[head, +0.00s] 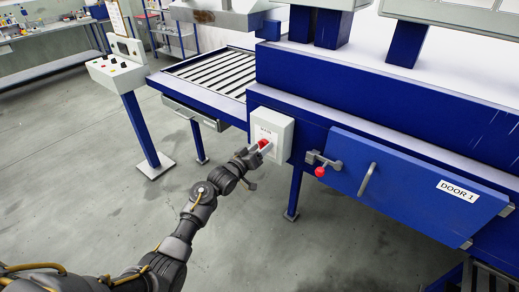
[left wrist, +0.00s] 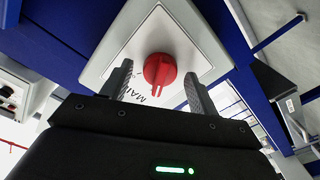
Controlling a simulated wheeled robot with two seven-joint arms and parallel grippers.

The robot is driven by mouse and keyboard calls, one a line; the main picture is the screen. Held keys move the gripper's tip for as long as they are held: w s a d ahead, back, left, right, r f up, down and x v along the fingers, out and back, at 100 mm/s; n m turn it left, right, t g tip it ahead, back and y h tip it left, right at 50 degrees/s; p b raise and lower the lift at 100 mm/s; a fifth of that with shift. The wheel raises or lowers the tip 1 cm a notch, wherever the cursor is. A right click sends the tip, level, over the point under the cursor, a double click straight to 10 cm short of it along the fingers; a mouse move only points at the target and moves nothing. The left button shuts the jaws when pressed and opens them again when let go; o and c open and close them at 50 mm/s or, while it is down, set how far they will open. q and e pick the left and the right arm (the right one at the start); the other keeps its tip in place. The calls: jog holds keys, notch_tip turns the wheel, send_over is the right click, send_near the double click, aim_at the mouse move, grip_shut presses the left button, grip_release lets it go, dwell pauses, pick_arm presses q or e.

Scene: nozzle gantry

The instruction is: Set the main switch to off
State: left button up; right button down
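The main switch is a red rotary knob (left wrist: 160,70) on a white plate of a light grey box (head: 283,125). The box is fixed to the blue machine frame, left of the door. Printed letters beginning "MAI" show beside the knob in the left wrist view, partly hidden by a finger. My left gripper (head: 254,153) is right in front of the box. Its two fingers are apart, one on each side of the knob in the left wrist view, with gaps visible. Whether they reach the knob's depth is unclear. My right gripper is not in view.
A blue panel marked DOOR 1 (head: 415,185), with a grey handle and a red-knobbed latch (head: 321,171), is right of the box. A control pedestal (head: 118,68) and a roller conveyor (head: 215,70) stand to the left. The floor in front is clear.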

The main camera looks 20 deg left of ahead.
pick_arm(q)
jog(key=shift+s, duration=0.1)
jog(key=b+v, duration=0.2)
jog(key=v, duration=0.8)
jog(key=shift+s, duration=0.3)
jog(key=shift+a, duration=0.1)
